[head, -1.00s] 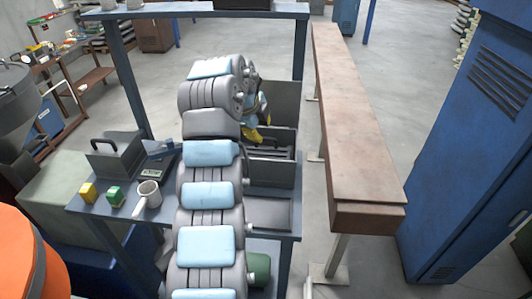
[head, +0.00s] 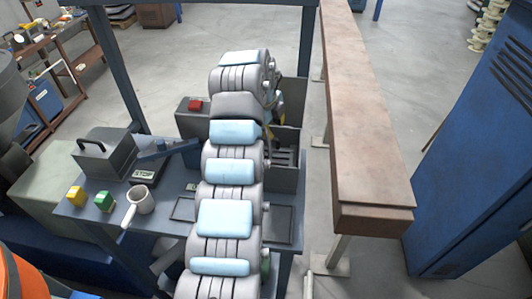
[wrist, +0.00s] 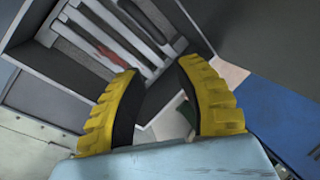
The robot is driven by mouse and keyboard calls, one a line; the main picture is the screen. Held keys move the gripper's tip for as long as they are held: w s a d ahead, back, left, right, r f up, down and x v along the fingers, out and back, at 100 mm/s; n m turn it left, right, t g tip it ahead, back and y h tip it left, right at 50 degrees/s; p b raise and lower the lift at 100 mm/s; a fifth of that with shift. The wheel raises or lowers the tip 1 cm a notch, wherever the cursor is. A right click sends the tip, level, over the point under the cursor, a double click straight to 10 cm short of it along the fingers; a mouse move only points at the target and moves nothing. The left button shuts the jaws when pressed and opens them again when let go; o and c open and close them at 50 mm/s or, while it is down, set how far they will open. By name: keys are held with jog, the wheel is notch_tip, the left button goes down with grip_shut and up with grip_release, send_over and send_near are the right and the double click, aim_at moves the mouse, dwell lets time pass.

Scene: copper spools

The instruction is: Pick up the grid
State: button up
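The grid appears as pale parallel slats (wrist: 105,45) inside a grey open box (wrist: 40,90) in the wrist view, with a reddish mark on one slat. In the head view the slats (head: 283,156) show low in the grey box (head: 288,176), partly hidden by my arm. My gripper (wrist: 158,68) has two yellow ribbed fingers with dark inner pads. They stand apart with nothing held between them, and overlap the near ends of the slats in the picture. I cannot tell whether they touch. In the head view my arm mostly hides the gripper.
A long brown beam (head: 362,120) runs right of the table.

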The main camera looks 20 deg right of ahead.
aim_at(277, 140)
jog(key=shift+w+p+x, duration=0.15)
jog(key=shift+p+x, duration=0.7)
jog(key=shift+x, duration=1.55)
jog(key=shift+w+p+x, duration=0.15)
jog(key=shift+p+x, duration=0.7)
jog(key=shift+x, duration=1.5)
jog(key=shift+a, duration=0.15)
grip_shut()
